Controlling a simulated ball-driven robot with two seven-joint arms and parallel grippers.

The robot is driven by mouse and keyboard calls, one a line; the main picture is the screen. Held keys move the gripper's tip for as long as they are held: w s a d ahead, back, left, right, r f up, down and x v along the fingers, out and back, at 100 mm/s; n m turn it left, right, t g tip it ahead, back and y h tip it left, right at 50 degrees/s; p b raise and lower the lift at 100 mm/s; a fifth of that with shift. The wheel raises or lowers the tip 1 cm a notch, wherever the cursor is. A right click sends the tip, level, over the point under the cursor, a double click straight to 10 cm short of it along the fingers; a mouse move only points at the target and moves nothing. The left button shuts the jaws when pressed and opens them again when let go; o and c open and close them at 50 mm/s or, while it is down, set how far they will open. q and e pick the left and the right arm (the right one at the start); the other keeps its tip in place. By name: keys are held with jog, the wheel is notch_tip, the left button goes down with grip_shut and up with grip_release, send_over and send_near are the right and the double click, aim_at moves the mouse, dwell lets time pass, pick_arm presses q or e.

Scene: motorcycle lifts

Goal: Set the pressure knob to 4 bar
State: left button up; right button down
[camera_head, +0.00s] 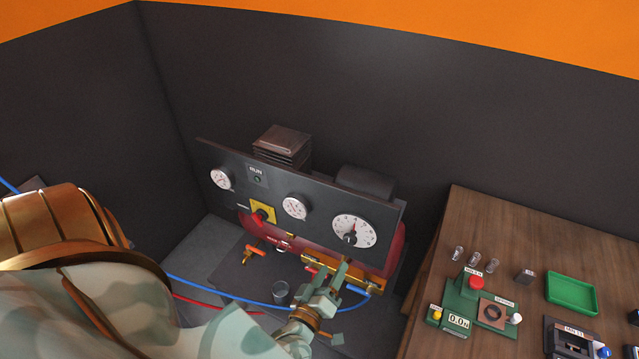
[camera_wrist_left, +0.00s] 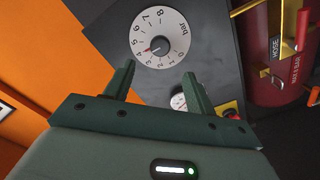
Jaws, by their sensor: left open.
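The pressure knob (camera_head: 349,238) is a small dark knob on a round white dial (camera_head: 366,232) at the right end of the dark panel. In the left wrist view the dial (camera_wrist_left: 174,28) is marked in bar, and the knob (camera_wrist_left: 160,43) carries a red pointer. The pointer aims at the lower left, seemingly near the 4, but the digits are too small to be sure. My left gripper (camera_head: 338,282) is open and empty, below and apart from the dial. Its two fingers (camera_wrist_left: 159,72) stand apart just below the dial in the wrist view. My right gripper is not in view.
The panel (camera_head: 320,225) also bears two smaller gauges (camera_head: 221,178) (camera_head: 295,207) and a yellow-plated switch (camera_head: 262,212). A red tank (camera_head: 395,252) with brass valve parts sits below. Blue hose (camera_head: 225,293) crosses the floor. A wooden bench (camera_head: 455,225) with small devices stands right.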

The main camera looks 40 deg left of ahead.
pick_arm(q)
jog(key=v, duration=0.6)
jog(key=shift+s+d, duration=0.1)
jog(key=s+d+f+m+g+h+b, duration=0.2)
jog(key=s+f+m+g+b, duration=0.3)
jog(key=f, duration=0.6)
jog(key=s+d+f+m+g+h, duration=0.1)
jog(key=s+d+f+m+g, duration=0.15)
jog(key=s+f, duration=0.6)
jog(key=s+d+f+m+g+h+b, duration=0.1)
jog(key=s+f+m+g+h+b, duration=0.25)
jog(key=f, duration=0.85)
jog(key=s+a+f+m+g+y+b, duration=0.1)
jog(key=s+a+f+m+g+b, duration=0.1)
jog(key=s+f+b, duration=0.3)
jog(key=s+a+f+m+g+y+b, duration=0.1)
jog(key=s+a+f+m+g+b, duration=0.2)
jog(key=f, duration=0.8)
jog(key=shift+s+a+f+g+b, duration=0.4)
jog(key=shift+s+b, duration=0.65)
jog(key=shift+s, duration=0.7)
